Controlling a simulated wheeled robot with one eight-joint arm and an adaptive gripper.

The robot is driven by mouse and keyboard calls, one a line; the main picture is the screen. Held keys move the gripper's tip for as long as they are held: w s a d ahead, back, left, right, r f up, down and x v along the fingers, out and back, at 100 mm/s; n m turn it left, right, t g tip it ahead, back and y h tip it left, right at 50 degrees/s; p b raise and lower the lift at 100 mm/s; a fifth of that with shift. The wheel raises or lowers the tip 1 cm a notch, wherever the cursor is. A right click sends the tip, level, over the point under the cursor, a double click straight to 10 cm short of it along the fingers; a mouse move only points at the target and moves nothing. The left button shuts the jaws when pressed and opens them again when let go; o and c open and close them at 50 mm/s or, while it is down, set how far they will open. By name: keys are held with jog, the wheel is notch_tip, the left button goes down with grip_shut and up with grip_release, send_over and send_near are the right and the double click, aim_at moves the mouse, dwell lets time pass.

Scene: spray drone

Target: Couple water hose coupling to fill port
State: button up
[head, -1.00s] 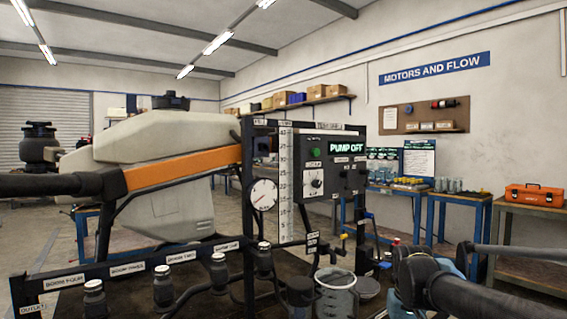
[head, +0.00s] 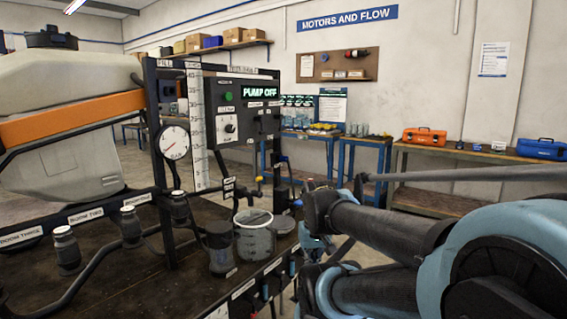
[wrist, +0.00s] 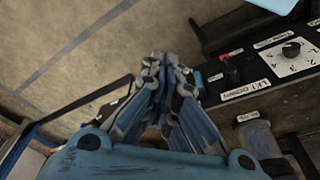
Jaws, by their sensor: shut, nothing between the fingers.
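My gripper (wrist: 168,75) is shut and empty in the wrist view, its fingertips together over bare floor beside a dark bench edge. In the head view my arm fills the right side and I cannot make out the fingertips. A "FILL" label (head: 165,63) sits at the top left of the black test rig; the fill port itself is not clear. The drone's cream tank (head: 60,130) with a dark cap (head: 52,39) stands at the left. I cannot pick out the water hose coupling for certain in either view.
The rig has a "PUMP OFF" panel (head: 245,108), a gauge (head: 175,142) and a clear bucket (head: 255,238) on its dark bench. In the wrist view a red switch (wrist: 230,70) and a knob plate (wrist: 290,52) lie right of my gripper. An orange toolbox (head: 425,136) stands on a rear bench.

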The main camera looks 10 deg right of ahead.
jog(key=o, duration=0.4)
jog(key=shift+s+r, duration=0.2)
jog(key=shift+s, duration=0.05)
jog(key=o, duration=0.5)
jog(key=shift+w+r, duration=0.2)
jog(key=shift+r, duration=0.2)
jog(key=w+a+r+m+t+y, duration=0.15)
jog(key=w+r, duration=0.35)
jog(key=w, duration=0.6)
jog(key=w+a+r+m+t+y, duration=0.1)
jog(key=w+r+m+t+y, duration=0.2)
jog(key=w, duration=0.7)
jog(key=w+a+r+t+y, duration=0.1)
jog(key=w+r+y, duration=0.1)
jog(key=w+r, duration=0.65)
jog(key=m+t+y, duration=0.5)
jog(key=y, duration=0.1)
send_near(287, 160)
jog(key=shift+w+a, duration=0.35)
jog(key=shift+w, duration=0.35)
jog(key=shift+w+a, duration=0.1)
jog(key=shift+x, duration=4.35)
